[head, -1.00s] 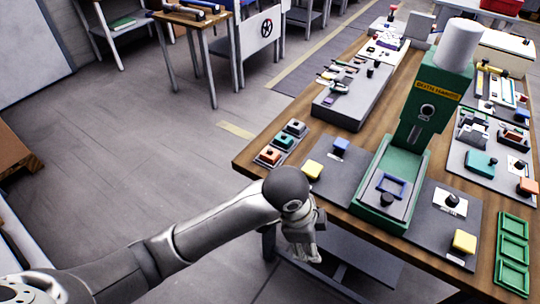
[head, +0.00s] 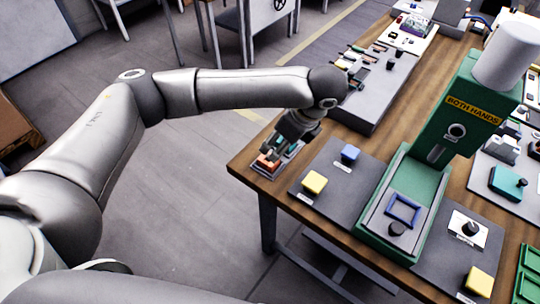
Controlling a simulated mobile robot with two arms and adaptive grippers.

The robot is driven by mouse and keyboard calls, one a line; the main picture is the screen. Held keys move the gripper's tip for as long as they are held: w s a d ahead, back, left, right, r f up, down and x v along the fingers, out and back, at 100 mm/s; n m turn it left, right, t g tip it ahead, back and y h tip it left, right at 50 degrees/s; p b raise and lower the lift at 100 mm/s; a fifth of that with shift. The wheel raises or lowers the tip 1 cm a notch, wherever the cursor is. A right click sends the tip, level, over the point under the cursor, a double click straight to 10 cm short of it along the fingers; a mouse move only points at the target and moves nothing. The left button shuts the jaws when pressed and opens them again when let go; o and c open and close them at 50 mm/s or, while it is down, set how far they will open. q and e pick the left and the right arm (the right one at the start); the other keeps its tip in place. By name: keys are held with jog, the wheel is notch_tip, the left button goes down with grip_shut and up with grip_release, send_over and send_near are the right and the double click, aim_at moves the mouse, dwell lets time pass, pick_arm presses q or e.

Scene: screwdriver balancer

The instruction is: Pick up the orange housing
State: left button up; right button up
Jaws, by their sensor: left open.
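The orange housing (head: 267,164) sits on a small grey tray (head: 292,157) at the left corner of the wooden table. A bit of a teal housing (head: 288,142) shows behind it, partly covered by my gripper. My left gripper (head: 273,152) is open and points down right over the orange housing. Its fingers hide part of the housing's top, and I cannot tell whether they touch it. My right gripper is not in view.
A green press (head: 455,130) with a "both hands" label stands mid-table. A yellow button (head: 314,182) and a blue button (head: 350,152) are on a grey panel right of the tray. A raised grey tool stand (head: 362,112) lies behind my gripper.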

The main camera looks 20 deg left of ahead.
aim_at(268, 156)
pick_arm(q)
jog(key=x, duration=0.3)
jog(key=shift+r, duration=0.1)
jog(key=x, duration=0.3)
jog(key=p+x, duration=0.1)
jog(key=shift+s+a, duration=0.1)
jog(key=shift+s, duration=0.2)
jog(key=shift+w+f, duration=0.1)
jog(key=shift+f, duration=0.35)
jog(key=shift+a+f, duration=0.1)
jog(key=shift+c, duration=2.8)
jog(key=c, duration=0.5)
jog(key=shift+r, duration=0.2)
jog(key=shift+c, duration=0.4)
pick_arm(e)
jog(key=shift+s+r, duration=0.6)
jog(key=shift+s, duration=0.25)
